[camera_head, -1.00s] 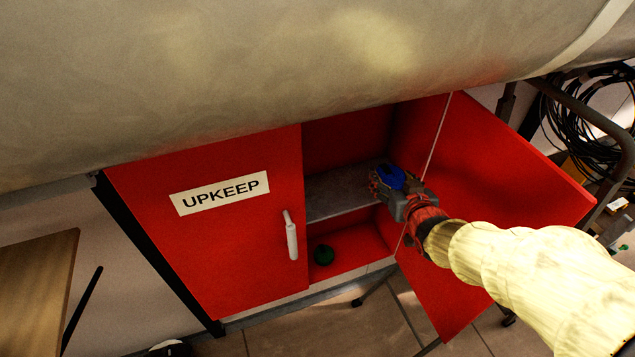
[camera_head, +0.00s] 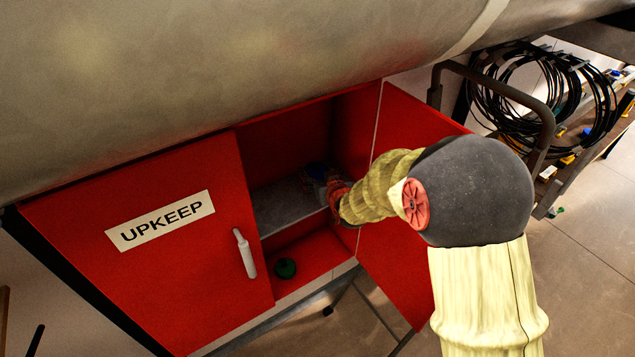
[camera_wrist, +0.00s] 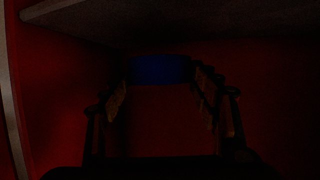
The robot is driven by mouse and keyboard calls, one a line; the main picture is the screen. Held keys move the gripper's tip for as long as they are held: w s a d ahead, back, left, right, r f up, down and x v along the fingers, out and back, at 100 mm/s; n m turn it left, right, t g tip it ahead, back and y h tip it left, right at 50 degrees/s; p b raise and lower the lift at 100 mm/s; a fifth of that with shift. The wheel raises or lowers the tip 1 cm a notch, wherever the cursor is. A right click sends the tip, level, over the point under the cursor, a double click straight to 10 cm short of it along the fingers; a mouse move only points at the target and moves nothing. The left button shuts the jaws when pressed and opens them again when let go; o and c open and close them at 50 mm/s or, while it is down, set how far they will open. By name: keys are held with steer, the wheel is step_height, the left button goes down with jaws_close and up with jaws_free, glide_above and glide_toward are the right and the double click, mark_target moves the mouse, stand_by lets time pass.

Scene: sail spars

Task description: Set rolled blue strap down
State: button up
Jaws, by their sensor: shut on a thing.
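The rolled blue strap (camera_wrist: 160,69) shows dark blue between the two fingers of my gripper (camera_wrist: 162,90) in the wrist view. My gripper is shut on it. In the head view my gripper (camera_head: 314,177) is inside the open right side of the red cabinet (camera_head: 185,225), by the grey shelf (camera_head: 280,208). A small dark blue patch of the strap (camera_head: 318,167) shows there, in shadow. I cannot tell whether the strap touches the shelf.
The right door (camera_head: 400,270) stands open beside my arm. A green round thing (camera_head: 286,268) lies in the lower compartment. The left door, labelled UPKEEP, is closed with a white handle (camera_head: 245,253). A large pale roll (camera_head: 200,70) hangs above. Black cable coils (camera_head: 540,95) are at right.

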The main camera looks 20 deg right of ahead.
steer(key=shift+w+f, duration=0.15)
steer(key=shift+f, duration=0.75)
steer(key=shift+w+f, duration=0.1)
steer(key=shift+f, duration=0.8)
steer(key=shift+f+b, duration=0.1)
steer(key=shift+b, duration=0.3)
steer(key=o, duration=1.2)
